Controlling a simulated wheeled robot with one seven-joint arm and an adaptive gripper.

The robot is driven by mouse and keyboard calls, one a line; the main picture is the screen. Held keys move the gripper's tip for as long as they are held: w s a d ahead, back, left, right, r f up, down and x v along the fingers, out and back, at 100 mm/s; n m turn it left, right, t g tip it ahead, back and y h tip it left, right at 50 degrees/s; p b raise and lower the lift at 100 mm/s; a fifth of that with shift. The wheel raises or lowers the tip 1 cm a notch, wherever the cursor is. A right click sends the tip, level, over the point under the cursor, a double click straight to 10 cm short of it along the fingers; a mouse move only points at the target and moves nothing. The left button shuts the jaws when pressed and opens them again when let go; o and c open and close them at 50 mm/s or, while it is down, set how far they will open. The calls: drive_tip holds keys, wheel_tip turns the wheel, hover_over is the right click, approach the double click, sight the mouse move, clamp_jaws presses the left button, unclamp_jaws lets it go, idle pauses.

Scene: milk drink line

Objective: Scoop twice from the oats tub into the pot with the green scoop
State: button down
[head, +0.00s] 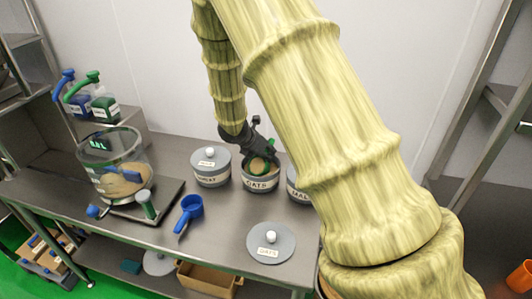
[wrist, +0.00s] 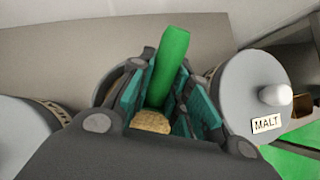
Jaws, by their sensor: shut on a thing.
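The oats tub (head: 261,184) is grey with an OATS label and stands open near the back of the table. My gripper (head: 262,153) is above and partly inside its mouth, shut on the green scoop (head: 258,167). In the wrist view the green scoop's handle (wrist: 170,58) stands up between the fingers. Tan oats (wrist: 151,122) show below it; I cannot tell whether they are in the scoop or the tub. The scoop's bowl is mostly hidden. The clear pot (head: 101,176) stands at the left of the table, with tan contents inside.
A lidded grey tub (head: 212,175) stands left of the oats tub and the malt tub (wrist: 245,95) right of it, both close by. The OATS lid (head: 285,249) and a blue scoop (head: 191,207) lie in front.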

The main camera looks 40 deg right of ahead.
drive_tip(key=shift+r+p, duration=2.15)
drive_tip(key=shift+r, duration=0.45)
drive_tip(key=shift+r+g+y+p, duration=0.4)
drive_tip(key=shift+r+y+p, duration=0.55)
drive_tip(key=shift+p, duration=4.15)
drive_tip(key=shift+r+y+p, duration=0.15)
drive_tip(key=shift+y+p, duration=0.7)
drive_tip(key=shift+p, duration=0.9)
drive_tip(key=shift+r+g+y, duration=0.25)
drive_tip(key=shift+g+y, duration=0.15)
drive_tip(key=shift+y, duration=0.3)
drive_tip(key=shift+r+g+y, duration=0.5)
drive_tip(key=shift+r+y, duration=0.5)
drive_tip(key=shift+y, duration=0.6)
